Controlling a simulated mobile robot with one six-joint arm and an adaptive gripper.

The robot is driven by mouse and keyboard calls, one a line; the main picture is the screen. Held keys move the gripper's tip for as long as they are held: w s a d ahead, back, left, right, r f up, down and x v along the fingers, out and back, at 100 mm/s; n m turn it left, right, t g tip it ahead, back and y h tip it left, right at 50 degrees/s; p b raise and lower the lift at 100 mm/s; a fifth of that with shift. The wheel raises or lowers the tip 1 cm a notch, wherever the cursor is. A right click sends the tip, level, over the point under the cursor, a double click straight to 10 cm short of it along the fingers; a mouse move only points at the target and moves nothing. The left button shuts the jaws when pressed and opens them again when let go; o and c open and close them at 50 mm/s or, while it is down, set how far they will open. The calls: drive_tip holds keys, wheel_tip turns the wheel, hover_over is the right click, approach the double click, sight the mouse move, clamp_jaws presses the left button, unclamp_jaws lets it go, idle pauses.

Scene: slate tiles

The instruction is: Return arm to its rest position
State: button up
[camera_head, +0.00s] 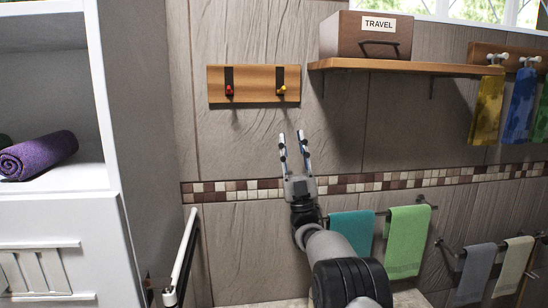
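My gripper (292,150) is raised in the middle of the view, in front of the slate-tiled wall. Its two fingers point up and stand apart, with nothing between them. My arm reaches up from the bottom right of centre. The fingertips show below a wooden hook board (254,84) with a red and a yellow-tipped hook. I cannot tell how far the gripper is from the wall.
A wooden shelf (420,68) holds a brown TRAVEL box (365,47) at upper right. Teal (352,228) and green (407,240) towels hang behind my arm. A white cabinet (60,222) with a rolled purple towel (38,155) stands at left.

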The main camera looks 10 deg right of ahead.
drive_tip(key=w+r+m+g+h, duration=0.1)
drive_tip(key=w+r+m+h, duration=0.2)
drive_tip(key=r+m+h, duration=0.7)
drive_tip(key=s+f+m+g+h, duration=0.1)
drive_tip(key=s+f+g, duration=0.6)
drive_tip(key=s+f, duration=0.5)
drive_tip(key=s+a+f+m+g+h, duration=0.1)
drive_tip(key=s+f+g, duration=0.7)
drive_tip(key=s, duration=1.4)
drive_tip(key=s+f+g+h, duration=0.3)
drive_tip(key=s+f+g, duration=0.5)
drive_tip(key=s+f, duration=0.9)
drive_tip(key=shift+a+f+m, duration=0.2)
drive_tip(key=shift+a+m, duration=0.15)
drive_tip(key=shift+m, duration=0.05)
